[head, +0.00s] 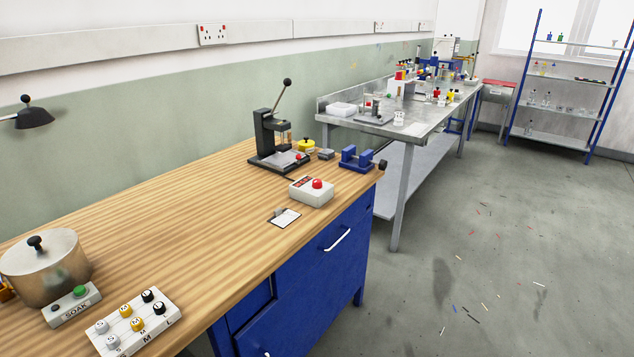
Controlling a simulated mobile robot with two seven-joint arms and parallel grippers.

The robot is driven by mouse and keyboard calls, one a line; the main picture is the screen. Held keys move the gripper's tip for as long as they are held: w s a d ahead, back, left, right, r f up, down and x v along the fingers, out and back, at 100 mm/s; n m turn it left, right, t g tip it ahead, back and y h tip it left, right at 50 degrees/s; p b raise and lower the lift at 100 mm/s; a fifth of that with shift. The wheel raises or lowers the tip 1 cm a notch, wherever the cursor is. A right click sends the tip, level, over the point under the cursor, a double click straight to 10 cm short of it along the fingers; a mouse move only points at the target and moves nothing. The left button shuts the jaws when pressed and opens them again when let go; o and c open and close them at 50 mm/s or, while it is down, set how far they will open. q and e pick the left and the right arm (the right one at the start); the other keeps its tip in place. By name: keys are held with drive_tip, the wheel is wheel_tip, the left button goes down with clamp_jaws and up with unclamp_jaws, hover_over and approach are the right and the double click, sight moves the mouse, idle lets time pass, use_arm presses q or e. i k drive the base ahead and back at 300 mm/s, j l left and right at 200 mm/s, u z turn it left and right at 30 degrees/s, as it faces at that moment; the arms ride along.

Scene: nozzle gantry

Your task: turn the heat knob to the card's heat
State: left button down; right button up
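A small white card (286,219) lies near the front edge of the wooden bench, with a small grey piece at its back; any writing on it is too small to read. A black lever press (268,138) stands farther back, with a small red part (298,156) low on its front. I cannot make out which part is the heat knob or what it is set to. Neither of my grippers is in view.
The wooden bench (160,220) is mostly clear in the middle. A white box with a red button (312,191), a blue vise (357,158), a lidded pot (45,272), a SOAK box (71,306) and a white S/M/L panel (133,324) stand on it.

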sight(317, 184)
drive_tip(key=u, duration=0.3)
drive_tip(key=i+l+u, duration=0.15)
drive_tip(key=l+u, duration=0.15)
drive_tip(key=u, duration=0.15)
drive_tip(key=i+l+u, duration=0.1)
drive_tip(key=l+u, duration=0.2)
drive_tip(key=u, duration=0.15)
drive_tip(key=l+u, duration=0.35)
drive_tip(key=l, duration=0.5)
drive_tip(key=l+u, duration=0.2)
drive_tip(key=l, duration=1.55)
drive_tip(key=k, duration=0.05)
